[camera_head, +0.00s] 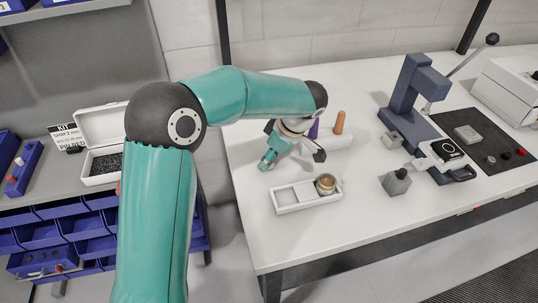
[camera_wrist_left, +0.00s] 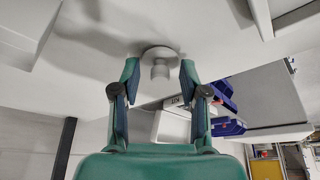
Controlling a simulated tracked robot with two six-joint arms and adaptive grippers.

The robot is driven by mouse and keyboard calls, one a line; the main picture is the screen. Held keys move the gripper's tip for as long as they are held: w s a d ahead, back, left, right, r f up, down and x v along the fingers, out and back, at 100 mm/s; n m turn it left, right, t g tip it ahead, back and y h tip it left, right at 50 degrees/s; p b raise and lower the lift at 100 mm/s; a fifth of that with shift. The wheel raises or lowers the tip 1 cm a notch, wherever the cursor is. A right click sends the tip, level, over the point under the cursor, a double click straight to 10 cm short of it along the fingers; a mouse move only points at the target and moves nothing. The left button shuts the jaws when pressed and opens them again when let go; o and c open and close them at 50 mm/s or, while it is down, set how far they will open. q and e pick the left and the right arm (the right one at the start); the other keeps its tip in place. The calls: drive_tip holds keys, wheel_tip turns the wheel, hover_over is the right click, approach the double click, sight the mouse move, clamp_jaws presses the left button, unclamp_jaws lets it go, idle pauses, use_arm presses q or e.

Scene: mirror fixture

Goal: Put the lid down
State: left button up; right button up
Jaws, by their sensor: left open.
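The lid, a pale grey disc with a stubby knob (camera_wrist_left: 160,68), shows in the left wrist view between my left gripper's fingers. Its disc appears to rest against the white table surface, with the knob pointing towards the gripper. My left gripper (camera_head: 293,158) is open, low over the left part of the table; its two fingers stand on either side of the knob, with gaps visible. In the head view I cannot make out the lid; the gripper and arm cover that area. My right gripper is not in view.
A white divided tray (camera_head: 291,209) with a brass-coloured cup (camera_head: 326,183) stands just in front of the gripper. A white holder with an orange handle (camera_head: 339,123) is close behind. A blue press (camera_head: 408,95) and a grey block (camera_head: 396,183) stand to the right.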

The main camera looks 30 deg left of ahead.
use_arm(q)
drive_tip(key=v, duration=1.2)
